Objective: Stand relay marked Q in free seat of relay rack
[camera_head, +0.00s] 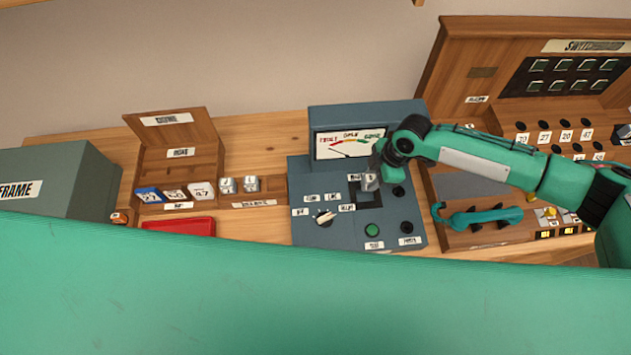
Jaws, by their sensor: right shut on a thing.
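My right gripper (376,166) is over the blue-grey tester box and is shut on a small grey relay (370,183). The relay is at the dark square recess in the box's top; I cannot tell whether it sits in it or just above. Its mark is too small to read. The wooden relay rack (266,199) is to the left of the tester, with a white label on its front. Two silver relays (227,186) stand at its left part, and its right part looks empty. My left gripper is not in view.
The tester box (310,235) has a dial gauge, a selector knob and a green button. A wooden card stand (178,155) and a red tray (178,227) are on the left, beside a grey frame box (85,170). The switchboard (445,70) with a teal handset (480,217) is on the right.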

